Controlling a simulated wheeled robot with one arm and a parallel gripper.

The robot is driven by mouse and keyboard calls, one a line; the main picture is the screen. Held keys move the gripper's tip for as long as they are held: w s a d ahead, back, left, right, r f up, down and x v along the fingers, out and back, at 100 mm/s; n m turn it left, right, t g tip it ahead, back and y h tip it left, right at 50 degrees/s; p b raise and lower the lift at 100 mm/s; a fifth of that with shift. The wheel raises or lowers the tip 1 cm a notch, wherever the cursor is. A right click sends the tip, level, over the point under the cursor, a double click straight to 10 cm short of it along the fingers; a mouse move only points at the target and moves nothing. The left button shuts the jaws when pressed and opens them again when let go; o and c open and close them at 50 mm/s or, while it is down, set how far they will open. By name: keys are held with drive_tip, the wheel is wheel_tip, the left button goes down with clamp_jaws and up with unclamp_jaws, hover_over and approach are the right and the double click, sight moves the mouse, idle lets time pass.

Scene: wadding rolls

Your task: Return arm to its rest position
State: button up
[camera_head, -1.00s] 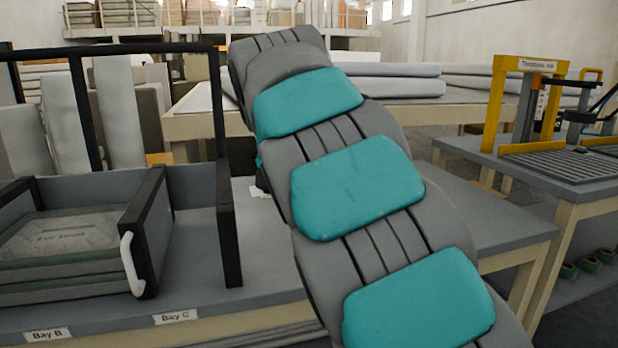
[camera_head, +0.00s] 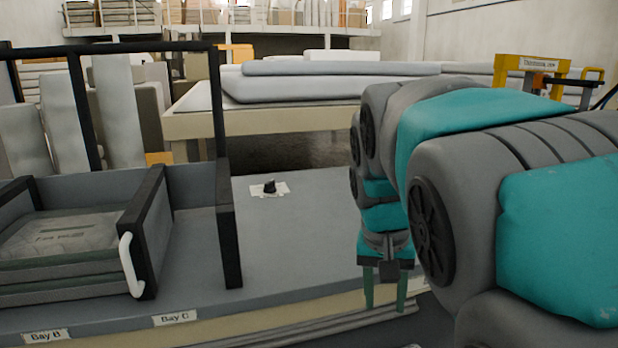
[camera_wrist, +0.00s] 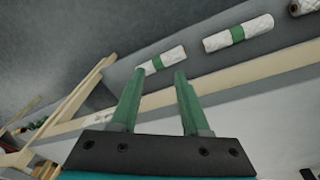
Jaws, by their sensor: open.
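My gripper (camera_head: 385,290) hangs at the end of my grey and teal arm in the head view, in front of the bench edge at the right. Its two green fingers point down and stand apart with nothing between them. In the wrist view my gripper (camera_wrist: 158,82) is open and empty. Beyond its fingertips are white quilted rolls with green bands, one near the left finger (camera_wrist: 160,60) and one farther right (camera_wrist: 238,33); they look apart from the fingers, though the depth is hard to judge.
The grey bench (camera_head: 290,230) is mostly clear, with a small black knob on a white plate (camera_head: 270,188). A black-framed bay (camera_head: 150,230) holds stacked pads at the left. A table with grey slabs (camera_head: 300,88) stands behind. A yellow-framed device (camera_head: 530,68) is partly hidden by my arm.

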drive_tip(key=s+d+f+n+g, duration=0.1)
drive_tip(key=s+f, duration=0.6)
drive_tip(key=s, duration=0.4)
drive_tip(key=s+d+f+n+g+y, duration=0.1)
drive_tip(key=s+f+n+g, duration=0.1)
drive_tip(key=s+f, duration=0.5)
drive_tip(key=s, duration=0.5)
drive_tip(key=shift+d+f, duration=0.4)
